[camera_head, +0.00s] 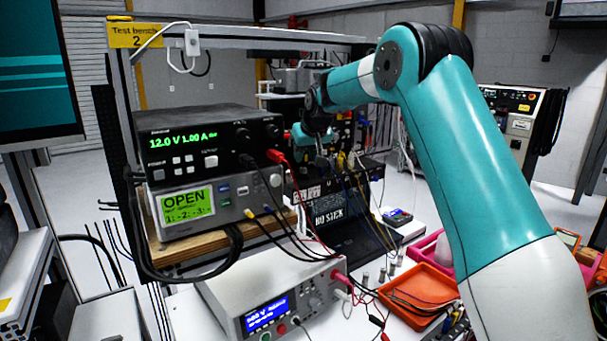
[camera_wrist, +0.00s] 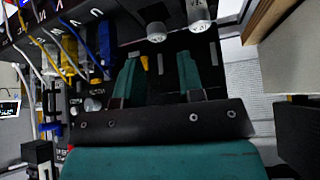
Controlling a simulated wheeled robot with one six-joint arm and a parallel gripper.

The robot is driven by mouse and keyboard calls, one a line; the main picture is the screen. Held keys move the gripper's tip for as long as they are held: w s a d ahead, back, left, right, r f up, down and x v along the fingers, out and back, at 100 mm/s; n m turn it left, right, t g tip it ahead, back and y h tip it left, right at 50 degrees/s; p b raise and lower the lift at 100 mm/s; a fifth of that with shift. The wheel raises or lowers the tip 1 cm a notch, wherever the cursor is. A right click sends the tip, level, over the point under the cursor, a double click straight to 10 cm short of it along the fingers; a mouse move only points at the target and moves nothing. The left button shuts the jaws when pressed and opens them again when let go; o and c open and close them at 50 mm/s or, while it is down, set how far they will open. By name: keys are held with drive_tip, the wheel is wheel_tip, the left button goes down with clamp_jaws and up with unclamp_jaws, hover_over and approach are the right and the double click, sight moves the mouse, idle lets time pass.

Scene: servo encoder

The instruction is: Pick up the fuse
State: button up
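My gripper (camera_wrist: 158,72) shows in the wrist view with its two teal fingers apart and nothing clearly held between them. In the head view my gripper (camera_head: 318,140) is at the back of the bench, in front of dark equipment and above hanging wires; its fingers are too small to read there. I cannot make out the fuse for certain. A small yellow piece (camera_wrist: 145,63) shows on the dark panel (camera_wrist: 170,62) between the fingers in the wrist view; I cannot tell whether it is the fuse or a marking.
Blue connectors (camera_wrist: 104,45) and yellow connectors (camera_wrist: 68,52) with wires crowd the left of the wrist view; a round grey knob (camera_wrist: 200,20) is beyond the fingers. A power supply (camera_head: 205,140), a white meter (camera_head: 275,295) and an orange tray (camera_head: 418,285) stand on the bench.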

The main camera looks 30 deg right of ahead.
sight(304, 168)
drive_tip(key=p+x, duration=0.2)
drive_tip(key=x, duration=0.1)
drive_tip(key=s+p+x, duration=0.1)
drive_tip(key=x, duration=0.1)
drive_tip(key=shift+f, duration=0.4)
clamp_jaws()
drive_tip(key=shift+r, duration=0.15)
